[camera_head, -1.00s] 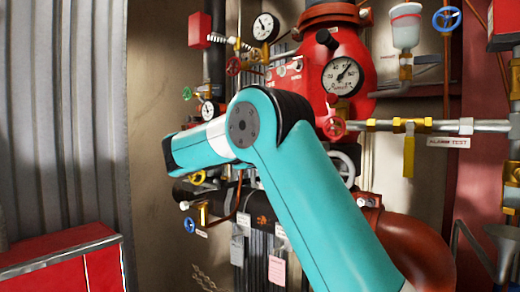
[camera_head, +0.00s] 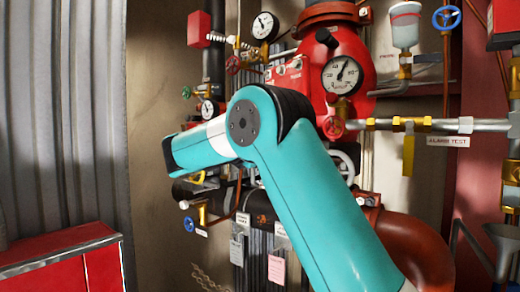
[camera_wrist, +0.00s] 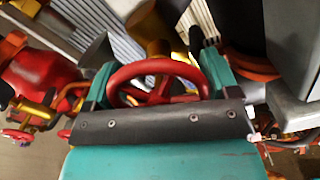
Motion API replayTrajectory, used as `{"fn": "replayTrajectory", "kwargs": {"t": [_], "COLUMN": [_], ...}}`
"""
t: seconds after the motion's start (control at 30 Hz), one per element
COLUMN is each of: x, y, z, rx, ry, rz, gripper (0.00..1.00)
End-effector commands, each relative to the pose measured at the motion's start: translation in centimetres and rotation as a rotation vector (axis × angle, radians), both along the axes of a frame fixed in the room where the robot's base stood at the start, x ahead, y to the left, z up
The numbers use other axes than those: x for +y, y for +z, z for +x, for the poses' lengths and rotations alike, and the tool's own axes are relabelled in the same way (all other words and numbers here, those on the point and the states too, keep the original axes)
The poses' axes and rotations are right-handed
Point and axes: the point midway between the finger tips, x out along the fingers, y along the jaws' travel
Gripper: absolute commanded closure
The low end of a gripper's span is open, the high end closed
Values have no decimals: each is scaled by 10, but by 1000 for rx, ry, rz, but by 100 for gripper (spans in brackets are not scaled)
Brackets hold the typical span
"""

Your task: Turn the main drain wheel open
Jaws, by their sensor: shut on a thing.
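In the wrist view a red handwheel (camera_wrist: 157,82) with spokes sits on a brass valve stem. I take it to be the main drain wheel; no label on it can be read. My gripper (camera_wrist: 160,72) is shut on this wheel, with one teal finger at its left side and one at its right. The dark palm edge hides the near part of the rim. In the head view my arm hides both the gripper and the wheel it holds.
A large pressure gauge (camera_head: 341,74) sits on the red riser valve (camera_head: 324,48). A small red wheel (camera_head: 333,127), a blue wheel (camera_head: 446,18) and another blue wheel (camera_head: 190,224) are nearby. A red cabinet (camera_head: 60,262) stands at lower left. Pipes crowd the right.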

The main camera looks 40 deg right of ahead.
Motion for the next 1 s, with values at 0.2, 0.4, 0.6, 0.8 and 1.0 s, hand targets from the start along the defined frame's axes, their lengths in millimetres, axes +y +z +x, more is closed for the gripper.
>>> {"fn": "replayTrajectory", "kwargs": {"t": [0.2, 0.4, 0.6, 0.8, 1.0], "x": [0, -1, -1, -1, -1], "y": [2, 2, 1, 1, 1], "z": [-1, -1, -1, -1, -1], "rx": [134, 211, 246, 254, 254], "ry": [2, 1, 1, 1, 0], "rz": [-23, -34, -39, -40, -39], "gripper": [43, 43, 43, 43, 43]}}
